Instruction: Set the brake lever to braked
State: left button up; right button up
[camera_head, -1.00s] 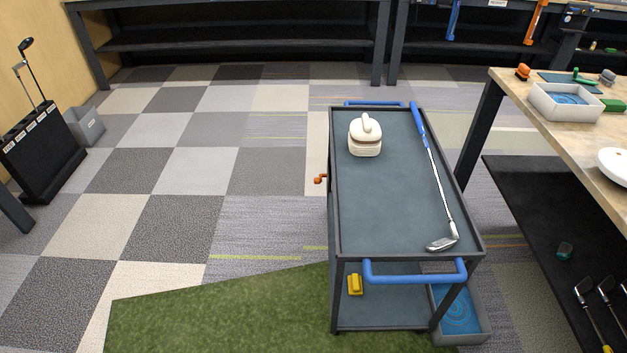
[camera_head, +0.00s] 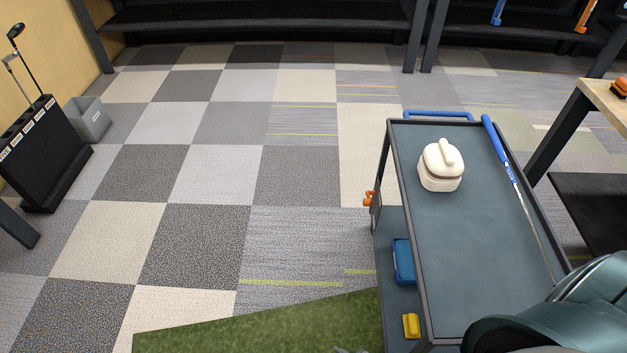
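The brake lever (camera_head: 369,198) is a small orange piece on the left side of the cart (camera_head: 392,170), just below the top tray. It sticks out to the left of the frame. Its exact setting is too small to tell. A dark teal arm part of mine covers the cart's near right corner. Neither gripper's fingers show clearly. A small grey piece at the bottom edge, left of the cart, is too cut off to identify.
On the cart top are a cream lidded container (camera_head: 440,170) and a club with a blue grip (camera_head: 493,137). A blue bin (camera_head: 403,262) and a yellow block (camera_head: 411,325) are on the lower shelf. The carpet left of the cart is clear. A workbench (camera_head: 607,105) stands at the right.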

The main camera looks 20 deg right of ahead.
aim_at(367, 202)
jog(key=i+j, duration=0.1)
jog(key=i, duration=0.6)
jog(key=i+j+z, duration=0.1)
jog(key=i, duration=0.6)
jog(key=i+j+z, duration=0.1)
jog(key=i+z, duration=0.2)
jog(key=z, duration=0.15)
jog(key=i+j+z, duration=0.2)
jog(key=z, duration=0.25)
jog(key=i+j+z, duration=0.3)
jog(key=z, duration=0.15)
jog(key=i+j+z, duration=0.2)
jog(key=j+z, duration=0.25)
jog(key=i+j+z, duration=0.1)
jog(key=j+z, duration=1.25)
